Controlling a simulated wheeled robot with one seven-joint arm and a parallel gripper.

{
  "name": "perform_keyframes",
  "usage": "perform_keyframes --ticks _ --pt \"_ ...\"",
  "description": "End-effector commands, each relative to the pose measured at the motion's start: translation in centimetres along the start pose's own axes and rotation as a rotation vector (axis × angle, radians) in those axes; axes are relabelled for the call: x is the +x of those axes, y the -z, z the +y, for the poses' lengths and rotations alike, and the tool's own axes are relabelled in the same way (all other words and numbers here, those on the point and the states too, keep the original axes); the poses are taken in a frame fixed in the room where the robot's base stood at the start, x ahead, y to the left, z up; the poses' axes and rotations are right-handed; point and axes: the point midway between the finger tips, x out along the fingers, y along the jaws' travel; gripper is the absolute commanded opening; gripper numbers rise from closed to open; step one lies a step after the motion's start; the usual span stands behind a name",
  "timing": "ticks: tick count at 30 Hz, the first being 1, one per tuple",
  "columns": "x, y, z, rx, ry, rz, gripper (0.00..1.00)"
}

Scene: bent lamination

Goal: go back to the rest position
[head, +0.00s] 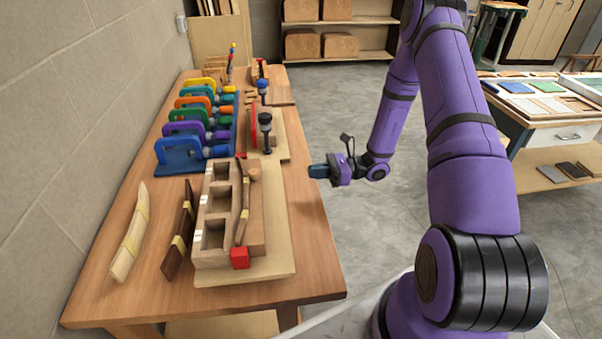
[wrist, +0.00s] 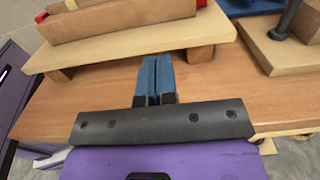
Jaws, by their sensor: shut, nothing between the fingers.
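My gripper (head: 318,171) is at the right edge of the wooden workbench (head: 317,239) in the head view, pointing left towards the bench. In the wrist view its two blue fingers (wrist: 155,77) are together, with nothing between them. The fingers touch no object that I can make out. A light wooden base board (head: 281,258) with a wooden form (head: 213,257) on it lies on the bench to the left of my gripper. The near edge of that board (wrist: 128,47) shows just beyond the fingertips in the wrist view.
A red block (head: 240,257) sits at the form's front. Pale strips (head: 130,246) and dark strips (head: 178,243) lie to the left. Several coloured clamps stand on a blue rack (head: 180,163). Another bench (head: 542,122) is at right. Open floor (head: 323,100) lies between the benches.

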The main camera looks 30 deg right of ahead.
Motion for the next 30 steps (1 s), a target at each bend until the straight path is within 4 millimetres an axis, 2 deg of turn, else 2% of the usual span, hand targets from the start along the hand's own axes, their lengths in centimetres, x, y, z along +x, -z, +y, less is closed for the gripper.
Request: perform_keyframes --ticks 8,12,14,20,30 --pt "-0.8 0.0 0.0 0.0 0.0 0.0 0.0" --pt "-0.5 -1.1 0.2 -0.026 -0.032 0.019 0.0" --pt "-0.2 -2.3 0.5 -0.053 -0.065 0.037 0.0" --pt "1.1 -7.5 2.1 -0.191 -0.227 0.141 0.0" --pt "2.4 -15.7 6.5 -0.455 -0.497 0.341 0.0"
